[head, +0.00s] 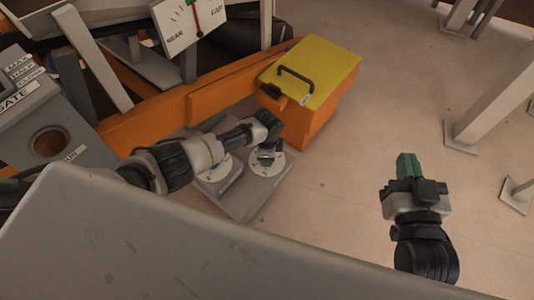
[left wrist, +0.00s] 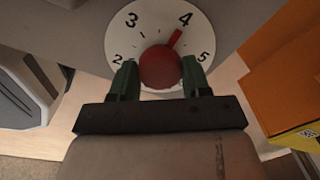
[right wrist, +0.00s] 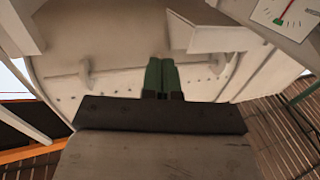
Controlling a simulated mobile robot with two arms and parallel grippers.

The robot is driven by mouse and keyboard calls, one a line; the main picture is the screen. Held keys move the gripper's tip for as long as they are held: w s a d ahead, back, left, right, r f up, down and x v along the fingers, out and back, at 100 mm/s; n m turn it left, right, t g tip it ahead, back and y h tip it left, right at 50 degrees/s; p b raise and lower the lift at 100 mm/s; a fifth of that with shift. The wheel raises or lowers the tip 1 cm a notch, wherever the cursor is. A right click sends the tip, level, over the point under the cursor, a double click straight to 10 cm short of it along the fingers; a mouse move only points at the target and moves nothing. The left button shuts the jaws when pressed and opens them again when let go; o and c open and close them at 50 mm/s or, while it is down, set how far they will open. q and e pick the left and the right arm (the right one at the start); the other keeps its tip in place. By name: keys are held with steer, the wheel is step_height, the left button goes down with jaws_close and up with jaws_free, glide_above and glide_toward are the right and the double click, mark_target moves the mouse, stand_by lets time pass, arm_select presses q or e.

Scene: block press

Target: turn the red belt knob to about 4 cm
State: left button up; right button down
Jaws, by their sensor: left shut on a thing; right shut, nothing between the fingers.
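The red belt knob (left wrist: 160,67) sits at the middle of a round white dial (left wrist: 120,38) marked 2, 3, 4 and 5. Its red pointer points at about the 4. My left gripper (left wrist: 160,82) is shut on the knob, with one green finger at each side of it. In the head view my left gripper (head: 267,156) is over the right-hand white dial (head: 262,172), and it hides most of the knob. My right gripper (head: 409,166) is shut and empty, in the air at the right; its green fingers (right wrist: 162,76) touch each other in the right wrist view.
A yellow-lidded orange box (head: 315,72) with a black handle stands just behind. A grey panel labelled GATE (head: 35,105) is at the left. The floor (head: 350,150) right of the box is clear.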

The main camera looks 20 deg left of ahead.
arm_select(q)
steer(key=o, duration=0.9)
steer(key=shift+r, duration=0.1)
steer(key=shift+r, duration=0.15)
step_height(320, 180, up, 5)
steer(key=p, duration=0.3)
steer(key=shift+r, duration=0.1)
step_height(320, 180, up, 5)
steer(key=shift+r+p, duration=0.1)
steer(key=shift+p, duration=1)
arm_select(e)
steer(key=s+d+f+g+h, duration=0.2)
steer(key=s+f+g, duration=0.3)
steer(key=s+g, duration=0.1)
steer(key=s+d+f+g+h, duration=0.1)
steer(key=s+d+f+g, duration=0.2)
steer(key=s+f+g, duration=0.2)
steer(key=s+g, duration=0.1)
steer(key=g, duration=0.1)
steer(key=shift+s+d+f+m+g+h, duration=0.25)
steer(key=shift+s+f+m+g+h, duration=0.05)
steer(key=shift+s+m+g+h, duration=0.1)
